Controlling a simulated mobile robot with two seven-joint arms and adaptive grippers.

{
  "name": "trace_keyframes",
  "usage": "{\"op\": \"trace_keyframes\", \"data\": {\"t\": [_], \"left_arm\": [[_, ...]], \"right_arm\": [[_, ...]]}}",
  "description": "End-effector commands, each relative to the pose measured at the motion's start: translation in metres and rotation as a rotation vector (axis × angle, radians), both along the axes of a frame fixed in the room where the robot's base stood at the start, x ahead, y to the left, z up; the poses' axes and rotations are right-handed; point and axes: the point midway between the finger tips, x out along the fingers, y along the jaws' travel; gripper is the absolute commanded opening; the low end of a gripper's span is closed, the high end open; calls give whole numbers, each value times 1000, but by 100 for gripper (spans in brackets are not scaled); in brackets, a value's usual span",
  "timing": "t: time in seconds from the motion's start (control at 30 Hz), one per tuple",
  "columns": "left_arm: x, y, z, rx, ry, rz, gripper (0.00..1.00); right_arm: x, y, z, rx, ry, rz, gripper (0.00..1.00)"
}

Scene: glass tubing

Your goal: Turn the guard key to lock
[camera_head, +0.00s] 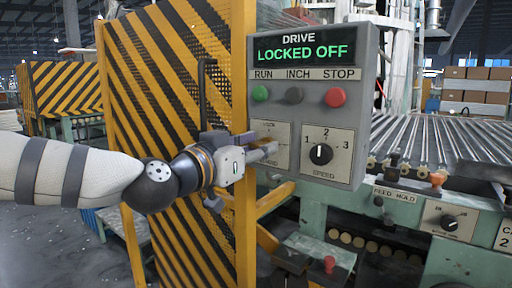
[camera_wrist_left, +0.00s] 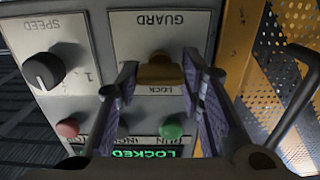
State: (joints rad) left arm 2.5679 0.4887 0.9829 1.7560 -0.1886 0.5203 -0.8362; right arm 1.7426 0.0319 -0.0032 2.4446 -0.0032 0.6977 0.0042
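The guard key (camera_wrist_left: 159,70) is a brass-coloured piece on the GUARD plate (camera_wrist_left: 155,30) of the grey control box (camera_head: 372,100). It lies between the two fingertips of my left gripper (camera_wrist_left: 160,72), which fill the space to its sides and appear to touch it. The word LOCK shows beside the key in the left wrist view. In the head view my left gripper (camera_head: 268,150) covers most of the guard plate and hides the key. My right gripper is not in view.
The box also has a green RUN button (camera_head: 261,93), a grey INCH button (camera_head: 294,95), a red STOP button (camera_head: 335,97) and a black speed knob (camera_head: 321,154). A yellow-black striped guard panel (camera_head: 165,110) stands close left of the box. A roller conveyor (camera_head: 440,145) lies to the right.

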Motion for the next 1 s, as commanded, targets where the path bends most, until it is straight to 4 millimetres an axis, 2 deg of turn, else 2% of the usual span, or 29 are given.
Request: {"op": "trace_keyframes", "data": {"t": [0.47,1.0], "left_arm": [[0,0,1,-74,54,0,7],[0,0,0,-464,337,0,7]], "right_arm": [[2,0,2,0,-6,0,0],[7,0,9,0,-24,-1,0]]}}
